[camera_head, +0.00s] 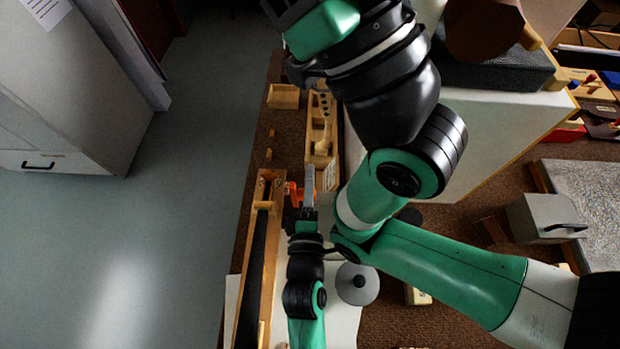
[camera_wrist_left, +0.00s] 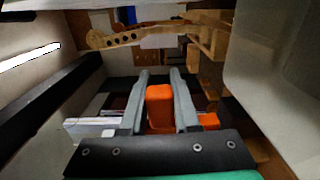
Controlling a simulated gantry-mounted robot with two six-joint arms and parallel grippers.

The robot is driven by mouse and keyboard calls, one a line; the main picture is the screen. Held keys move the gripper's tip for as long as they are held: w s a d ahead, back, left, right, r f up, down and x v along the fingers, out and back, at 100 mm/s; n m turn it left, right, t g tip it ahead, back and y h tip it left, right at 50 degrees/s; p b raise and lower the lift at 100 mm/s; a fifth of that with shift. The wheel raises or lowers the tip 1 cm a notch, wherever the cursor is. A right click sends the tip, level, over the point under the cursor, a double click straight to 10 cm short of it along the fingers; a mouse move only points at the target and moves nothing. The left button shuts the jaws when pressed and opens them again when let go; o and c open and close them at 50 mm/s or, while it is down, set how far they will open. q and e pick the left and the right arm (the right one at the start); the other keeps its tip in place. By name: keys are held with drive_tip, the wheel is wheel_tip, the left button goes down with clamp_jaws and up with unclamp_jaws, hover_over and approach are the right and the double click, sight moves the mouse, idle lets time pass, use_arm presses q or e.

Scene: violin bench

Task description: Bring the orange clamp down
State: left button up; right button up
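The orange clamp (camera_head: 293,194) shows in the head view at the upper end of a long wooden piece (camera_head: 257,262) with a dark strip along it. My left gripper (camera_head: 308,186) is beside the clamp on its right, and its grey fingers hide part of it. In the left wrist view an upright orange part of the clamp (camera_wrist_left: 160,107) fills the gap between the two fingers of my left gripper (camera_wrist_left: 160,85). More orange shows right of the fingers, low down. The fingers look closed on it. No fingers of my right gripper show.
A wooden holder with holes (camera_head: 320,122) and a small wooden box (camera_head: 283,96) stand above the clamp. A round grey lidded thing (camera_head: 357,284) is at the lower right. A grey box with a handle (camera_head: 545,217) stands far right. Open floor (camera_head: 190,215) lies left of the bench.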

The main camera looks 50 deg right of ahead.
use_arm(q)
clamp_jaws()
idle(1.0)
